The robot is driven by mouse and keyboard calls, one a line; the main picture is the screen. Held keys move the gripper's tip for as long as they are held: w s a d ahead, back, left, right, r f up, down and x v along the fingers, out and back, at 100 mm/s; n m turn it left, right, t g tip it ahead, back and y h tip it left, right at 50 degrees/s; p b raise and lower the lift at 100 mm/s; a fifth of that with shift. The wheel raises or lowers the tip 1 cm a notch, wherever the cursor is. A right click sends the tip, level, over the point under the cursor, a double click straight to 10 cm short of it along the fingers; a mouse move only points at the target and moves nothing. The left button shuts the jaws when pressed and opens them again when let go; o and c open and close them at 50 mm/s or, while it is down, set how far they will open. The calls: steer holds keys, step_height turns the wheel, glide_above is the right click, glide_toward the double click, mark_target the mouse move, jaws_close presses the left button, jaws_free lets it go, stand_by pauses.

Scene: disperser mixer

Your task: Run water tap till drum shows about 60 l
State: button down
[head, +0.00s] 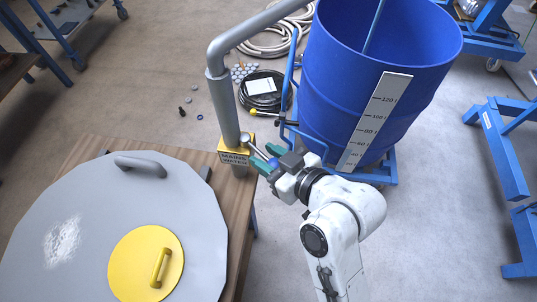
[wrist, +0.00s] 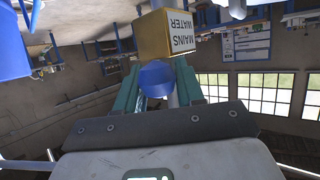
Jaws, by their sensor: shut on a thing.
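The mains water tap is a yellow block (head: 236,161) labelled "MAINS WATER" on a grey upright pipe (head: 224,105); the block also shows upside down in the wrist view (wrist: 168,35). My gripper (head: 264,161) is shut on the tap's blue-ended lever (wrist: 157,78), which sits between the green fingers. The blue drum (head: 335,75) stands behind, open at the top. Its white scale strip (head: 376,120) reads 120, 100 and 80, with lower marks small. A thin blue line (head: 374,28) runs down into the drum; I cannot tell whether it is water.
A wooden table (head: 100,152) at the left carries a big grey lid (head: 100,215) with a yellow hatch (head: 146,264). Coiled hoses (head: 262,88) lie on the floor behind the pipe. Blue frames (head: 505,150) stand at the right. The floor right of my arm is clear.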

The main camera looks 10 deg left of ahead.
steer(key=c, duration=0.8)
jaws_free()
steer(key=b+v, duration=0.1)
steer(key=v, duration=0.9)
steer(key=shift+s+d+r, duration=0.2)
steer(key=shift+d, duration=0.1)
